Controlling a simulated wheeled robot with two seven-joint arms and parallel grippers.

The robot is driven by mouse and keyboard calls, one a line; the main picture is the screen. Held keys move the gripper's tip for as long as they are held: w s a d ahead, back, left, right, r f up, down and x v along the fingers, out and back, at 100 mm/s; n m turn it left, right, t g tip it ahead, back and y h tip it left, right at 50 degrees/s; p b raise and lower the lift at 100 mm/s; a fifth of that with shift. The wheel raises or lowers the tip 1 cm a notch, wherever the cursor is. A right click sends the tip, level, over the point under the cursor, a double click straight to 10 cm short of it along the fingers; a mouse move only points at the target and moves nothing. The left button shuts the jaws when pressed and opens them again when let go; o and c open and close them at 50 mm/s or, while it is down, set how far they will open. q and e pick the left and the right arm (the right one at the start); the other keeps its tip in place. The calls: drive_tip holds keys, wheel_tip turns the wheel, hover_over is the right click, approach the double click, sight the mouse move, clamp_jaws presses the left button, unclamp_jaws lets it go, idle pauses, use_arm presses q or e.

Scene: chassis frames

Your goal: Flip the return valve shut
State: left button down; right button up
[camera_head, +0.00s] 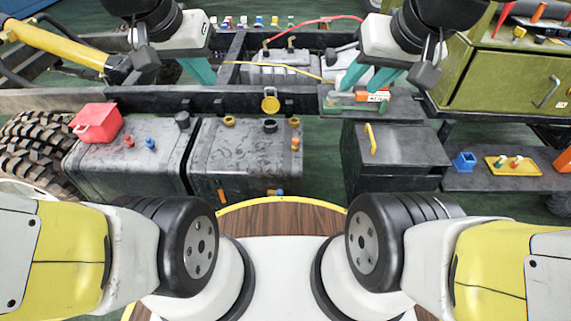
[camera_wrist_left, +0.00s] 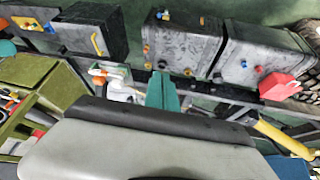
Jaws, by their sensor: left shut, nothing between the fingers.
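No valve is labelled as the return valve in a readable way. The left tank (camera_head: 125,165) carries a small red valve knob (camera_head: 129,142) and a small blue valve knob (camera_head: 151,143) on top. The middle tank (camera_head: 245,150) has an orange fitting (camera_head: 295,144) at its right edge and a blue fitting (camera_head: 280,192) low on its front. These tanks also show in the left wrist view (camera_wrist_left: 180,45). My left gripper (camera_head: 205,75) is shut and empty, above the frame rail behind the tanks. My right gripper (camera_head: 367,80) has its teal fingers apart, above a tray.
A red box (camera_head: 97,122) sits on the left tank. A black box with a yellow handle (camera_head: 371,139) stands to the right. The dark frame rail (camera_head: 150,100) runs behind the tanks. A tray with orange items (camera_head: 345,105) lies under my right gripper. A green cabinet (camera_head: 500,85) stands at right.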

use_arm(q)
drive_tip(key=w+d+f+m+g+y, duration=0.1)
drive_tip(key=w+d+f+m, duration=0.25)
drive_tip(key=w+f, duration=0.35)
drive_tip(key=w+d+f+m+g, duration=0.2)
drive_tip(key=w+d+f+m, duration=0.15)
drive_tip(key=w+f, duration=0.3)
drive_tip(key=w+d+f+m+g+y, duration=0.1)
drive_tip(key=w+d+f+m, duration=0.25)
drive_tip(key=w+f, duration=0.3)
drive_tip(key=shift+s+d+f+m+g+y, duration=0.3)
drive_tip(key=shift+d+f+m, duration=1.15)
drive_tip(key=shift+f, duration=3.9)
drive_tip(key=shift+s+d+f+m+g+y, duration=0.1)
drive_tip(key=shift+s+d+f+m+g, duration=0.95)
drive_tip(key=shift+f, duration=4.35)
drive_tip(key=shift+s+d+f+m+t+y, duration=0.2)
drive_tip(key=shift+d+f+m, duration=1.7)
drive_tip(key=shift+f, duration=3.45)
drive_tip(key=shift+w+d+n, duration=0.1)
drive_tip(key=shift+d+n, duration=0.3)
drive_tip(key=shift+n, duration=0.05)
